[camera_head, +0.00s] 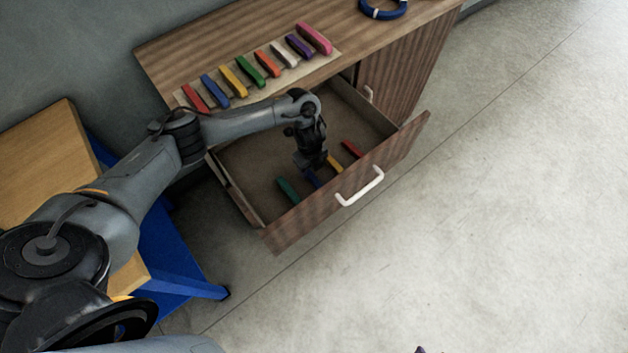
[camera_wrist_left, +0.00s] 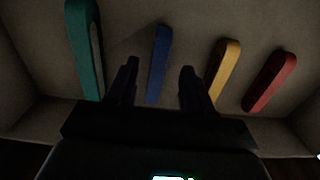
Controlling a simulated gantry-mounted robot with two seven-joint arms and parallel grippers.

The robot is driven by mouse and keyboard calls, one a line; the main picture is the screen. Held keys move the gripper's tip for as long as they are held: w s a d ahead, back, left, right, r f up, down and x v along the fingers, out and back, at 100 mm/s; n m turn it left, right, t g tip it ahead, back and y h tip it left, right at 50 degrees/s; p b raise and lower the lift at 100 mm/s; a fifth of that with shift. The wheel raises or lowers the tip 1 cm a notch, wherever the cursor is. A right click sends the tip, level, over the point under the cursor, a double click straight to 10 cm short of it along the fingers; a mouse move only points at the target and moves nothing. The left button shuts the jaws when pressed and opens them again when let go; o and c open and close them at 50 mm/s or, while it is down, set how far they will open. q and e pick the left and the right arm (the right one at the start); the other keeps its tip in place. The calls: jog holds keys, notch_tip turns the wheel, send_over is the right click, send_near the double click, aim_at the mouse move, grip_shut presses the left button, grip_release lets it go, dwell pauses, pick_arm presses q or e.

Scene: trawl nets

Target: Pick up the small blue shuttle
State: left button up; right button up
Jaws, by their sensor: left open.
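The small blue shuttle (camera_wrist_left: 159,62) lies in the open drawer (camera_head: 240,190), between a green shuttle (camera_wrist_left: 86,50) and a yellow shuttle (camera_wrist_left: 227,70). In the head view the blue shuttle (camera_head: 313,178) is partly hidden by my left gripper (camera_head: 312,166). My left gripper also shows in the left wrist view (camera_wrist_left: 156,75), with its two dark fingers apart and the blue shuttle seen between them. Nothing is held. I cannot tell the exact height of the fingertips above the shuttle. My right gripper does not show.
A red shuttle (camera_wrist_left: 270,80) lies right of the yellow one. The drawer front (camera_head: 350,185) with a white handle (camera_head: 359,187) and the side walls surround the gripper. Several coloured shuttles lie on a pale board (camera_head: 328,59) on the cabinet top. A blue coil (camera_head: 383,10) sits farther back.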

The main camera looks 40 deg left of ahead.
aim_at(310, 174)
pick_arm(q)
notch_tip(310, 174, down, 4)
jog(key=shift+r+b, duration=0.2)
jog(key=shift+b, duration=0.25)
jog(key=c, duration=0.9)
grip_shut()
jog(key=shift+r, duration=0.2)
